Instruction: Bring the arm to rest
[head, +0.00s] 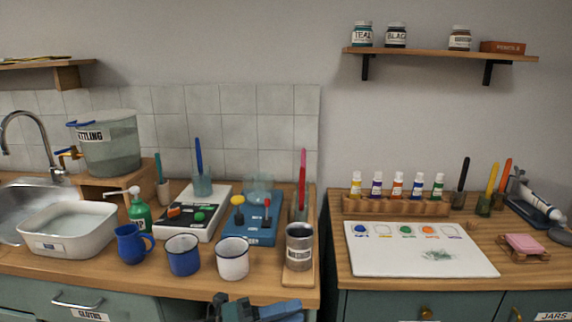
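My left gripper (252,311) shows at the bottom edge of the head view, in front of the left counter's front edge. Only dark and blue parts of it are in the picture. Its fingertips cannot be made out, so I cannot tell whether it is open or shut, and I see nothing held in it. It is below and apart from the mugs on the counter. My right gripper is not in view.
A blue mug (183,255), a white mug (232,259) and a metal can (299,247) stand near the left counter's front edge. A white basin (68,245) is farther left. A gap separates this counter from the right one, which holds a white palette (400,262).

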